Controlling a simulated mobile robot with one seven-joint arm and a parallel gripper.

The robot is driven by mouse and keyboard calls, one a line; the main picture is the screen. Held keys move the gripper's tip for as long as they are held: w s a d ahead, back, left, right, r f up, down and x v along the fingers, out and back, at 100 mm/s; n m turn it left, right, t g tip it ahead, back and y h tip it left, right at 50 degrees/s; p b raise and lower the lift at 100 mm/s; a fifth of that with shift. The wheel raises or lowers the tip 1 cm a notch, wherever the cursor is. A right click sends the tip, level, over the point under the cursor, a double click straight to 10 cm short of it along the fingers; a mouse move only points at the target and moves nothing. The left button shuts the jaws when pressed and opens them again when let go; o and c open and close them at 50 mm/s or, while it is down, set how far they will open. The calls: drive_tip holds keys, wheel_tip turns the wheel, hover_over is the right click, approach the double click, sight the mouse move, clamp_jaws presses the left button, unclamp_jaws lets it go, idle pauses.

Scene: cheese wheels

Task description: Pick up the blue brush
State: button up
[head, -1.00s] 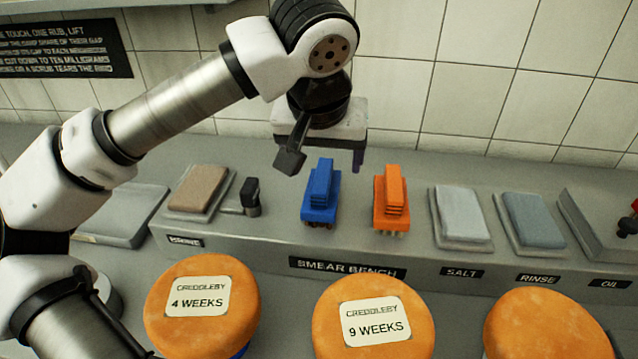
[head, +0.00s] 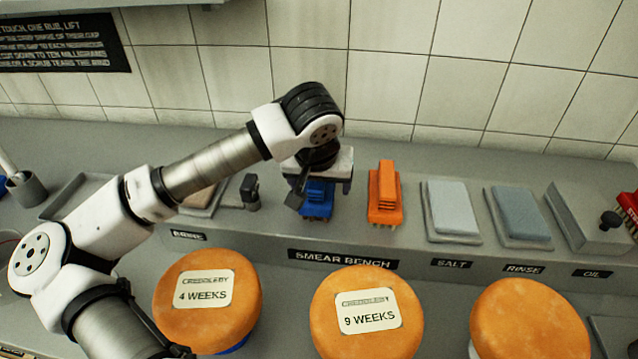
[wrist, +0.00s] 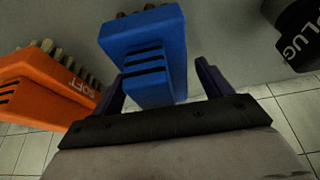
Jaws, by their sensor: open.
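The blue brush (head: 316,203) stands on the raised bench, bristles down, partly hidden in the head view by my gripper (head: 318,196) above it. In the wrist view the blue brush (wrist: 148,57) lies between the two open fingers of my gripper (wrist: 160,85), with a finger on either side. I see a gap between the right finger and the brush. Whether the left finger touches it I cannot tell. My gripper is open and has not closed on it.
An orange brush (head: 384,193) stands just right of the blue one; it also shows in the wrist view (wrist: 45,88). A dark plug (head: 251,191) stands to the left. Pads (head: 451,208) lie further right. Cheese wheels (head: 367,305) stand in front. A tiled wall is behind.

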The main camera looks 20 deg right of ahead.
drive_tip(key=shift+c, duration=0.2)
drive_tip(key=c, duration=1.1)
wheel_tip(320, 180, up, 10)
drive_tip(key=shift+r+b, duration=0.1)
drive_tip(key=shift+b, duration=1.05)
drive_tip(key=o, duration=0.5)
drive_tip(key=c, duration=0.3)
